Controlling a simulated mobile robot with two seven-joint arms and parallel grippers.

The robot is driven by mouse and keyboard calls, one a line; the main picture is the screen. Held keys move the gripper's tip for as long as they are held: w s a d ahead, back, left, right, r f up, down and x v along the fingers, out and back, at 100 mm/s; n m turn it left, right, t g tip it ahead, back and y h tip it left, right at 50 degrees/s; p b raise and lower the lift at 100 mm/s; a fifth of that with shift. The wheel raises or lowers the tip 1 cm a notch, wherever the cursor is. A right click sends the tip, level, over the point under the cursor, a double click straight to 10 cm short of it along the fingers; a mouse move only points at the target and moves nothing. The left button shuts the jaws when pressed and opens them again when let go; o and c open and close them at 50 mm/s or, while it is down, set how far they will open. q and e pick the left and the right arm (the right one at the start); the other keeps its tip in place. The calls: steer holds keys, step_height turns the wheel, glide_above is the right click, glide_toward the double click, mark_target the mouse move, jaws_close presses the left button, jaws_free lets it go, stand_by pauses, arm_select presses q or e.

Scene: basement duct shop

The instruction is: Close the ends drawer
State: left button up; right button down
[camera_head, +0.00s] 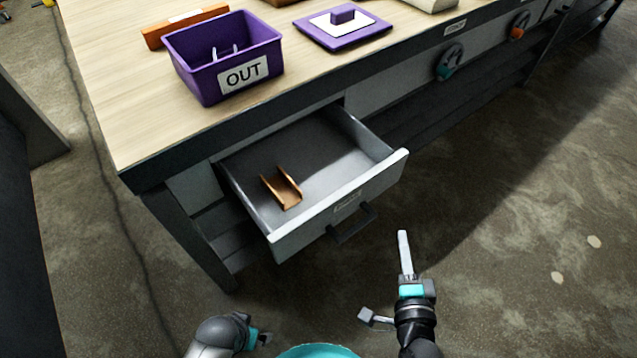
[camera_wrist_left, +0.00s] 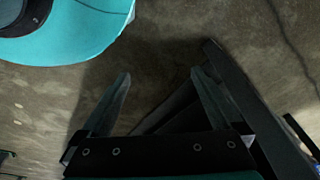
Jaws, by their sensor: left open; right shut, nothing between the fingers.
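The grey ends drawer (camera_head: 335,215) is pulled out of the workbench, with a dark bar handle (camera_head: 352,225) and a label on its front. A small brown channel-shaped piece (camera_head: 283,188) lies inside it. My right gripper (camera_head: 403,240) is shut and empty, to the right of the handle in the picture and apart from it. My left gripper (camera_head: 262,338) is low in the head view, below the drawer; the left wrist view shows its two fingers (camera_wrist_left: 162,82) apart with nothing between them.
A bench leg (camera_head: 190,240) stands left of the drawer. The concrete floor (camera_head: 520,220) at right is mostly clear.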

step_height(320, 180, up, 3)
steer(key=d+m+t+h+b, duration=0.1)
steer(key=m+t+h+b, duration=0.1)
steer(key=m, duration=0.2)
steer(key=b, duration=0.2)
glide_toward(397, 162)
steer(key=w+d, duration=0.3)
arm_select(q)
steer(key=w+r+t, duration=0.1)
steer(key=w+r, duration=0.3)
steer(key=r, duration=0.1)
steer(key=shift+d+r, duration=0.15)
steer(key=shift+r, duration=0.15)
arm_select(e)
steer(key=shift+w+a+r, duration=0.2)
steer(key=shift+w+a, duration=0.95)
steer(key=shift+w, duration=0.25)
